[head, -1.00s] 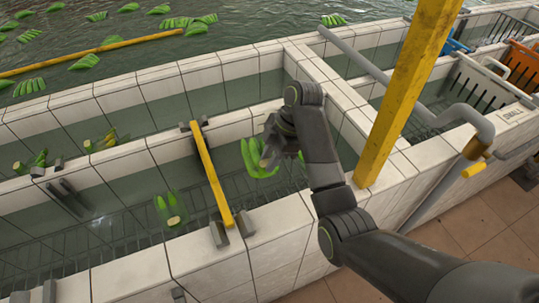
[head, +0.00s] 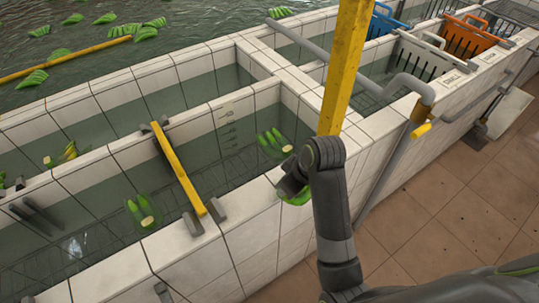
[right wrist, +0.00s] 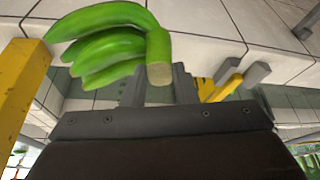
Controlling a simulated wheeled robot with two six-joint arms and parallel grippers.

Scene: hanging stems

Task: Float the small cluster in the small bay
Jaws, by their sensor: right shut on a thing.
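My right gripper (head: 292,180) is shut on a green banana cluster (head: 296,199). It holds the cluster over the near tiled wall, left of the yellow post. In the right wrist view the held cluster (right wrist: 105,45) shows several fingers and a pale cut crown, close to the jaws (right wrist: 158,85). In the head view my arm hides part of the cluster. A bay (head: 372,100) with water lies beyond the post; a small plate (head: 452,79) is on the wall beside it, its lettering too small to read. My left gripper is out of view.
A yellow post (head: 345,65) and a grey pipe (head: 410,92) stand between my gripper and that bay. Other green clusters (head: 274,142) (head: 140,210) float in the near trough, which a yellow bar (head: 180,170) crosses. White (head: 420,58) and orange (head: 470,40) crates stand at the right.

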